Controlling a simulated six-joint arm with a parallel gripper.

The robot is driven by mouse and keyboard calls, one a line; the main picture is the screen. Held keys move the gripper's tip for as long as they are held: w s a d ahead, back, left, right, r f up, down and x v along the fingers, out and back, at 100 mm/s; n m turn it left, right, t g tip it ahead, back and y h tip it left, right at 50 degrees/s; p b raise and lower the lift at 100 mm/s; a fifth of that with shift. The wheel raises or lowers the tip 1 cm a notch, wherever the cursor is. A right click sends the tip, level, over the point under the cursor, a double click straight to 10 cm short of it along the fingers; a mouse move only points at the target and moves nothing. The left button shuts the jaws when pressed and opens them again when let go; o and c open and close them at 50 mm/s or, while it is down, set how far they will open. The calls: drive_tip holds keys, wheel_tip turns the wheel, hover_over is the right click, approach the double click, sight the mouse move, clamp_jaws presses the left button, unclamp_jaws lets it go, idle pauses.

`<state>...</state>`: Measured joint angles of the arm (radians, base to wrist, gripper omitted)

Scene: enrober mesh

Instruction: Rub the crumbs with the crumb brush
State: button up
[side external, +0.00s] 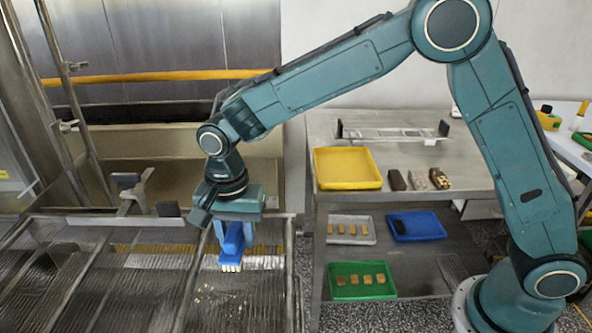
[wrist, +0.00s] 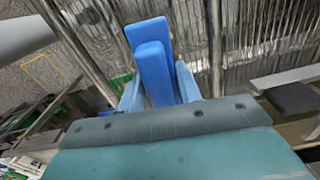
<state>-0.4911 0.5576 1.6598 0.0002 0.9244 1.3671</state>
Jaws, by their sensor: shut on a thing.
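My gripper (side external: 234,226) is shut on a blue crumb brush (side external: 233,246) and holds it pointing down over the wire mesh (side external: 150,292). The brush's pale bristles (side external: 231,267) are at or just above the mesh; I cannot tell whether they touch. Pale crumbs (side external: 208,296) lie scattered on the mesh, just below and left of the bristles in the side view. In the wrist view the blue brush (wrist: 152,62) shows between the fingers of my gripper (wrist: 158,88). Its bristles and the crumbs are not clear there.
Metal rails (side external: 192,275) run along and across the mesh. A steel shelf table (side external: 330,128) to the right holds a yellow tray (side external: 347,181), dark blocks and a rack. Blue (side external: 414,238) and green (side external: 361,294) trays sit lower. A yellow bar (side external: 150,77) crosses behind.

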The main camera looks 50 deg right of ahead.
sight(199, 319)
drive_tip(key=shift+w+a, duration=0.45)
drive_tip(key=shift+w, duration=0.1)
drive_tip(key=shift+s+a, duration=5.1)
drive_tip(key=shift+s, duration=0.1)
drive_tip(key=shift+w+a, duration=0.2)
drive_tip(key=shift+a, duration=0.05)
drive_tip(key=shift+w+a, duration=0.3)
drive_tip(key=shift+w+d, duration=5.1)
drive_tip(key=shift+d, duration=0.05)
drive_tip(key=shift+w+a, duration=0.4)
drive_tip(key=shift+w, duration=0.1)
drive_tip(key=shift+s+a, duration=5.05)
drive_tip(key=shift+a, duration=0.05)
drive_tip(key=shift+s+a+r, duration=0.1)
drive_tip(key=shift+a, duration=0.05)
wheel_tip(199, 319, up, 8)
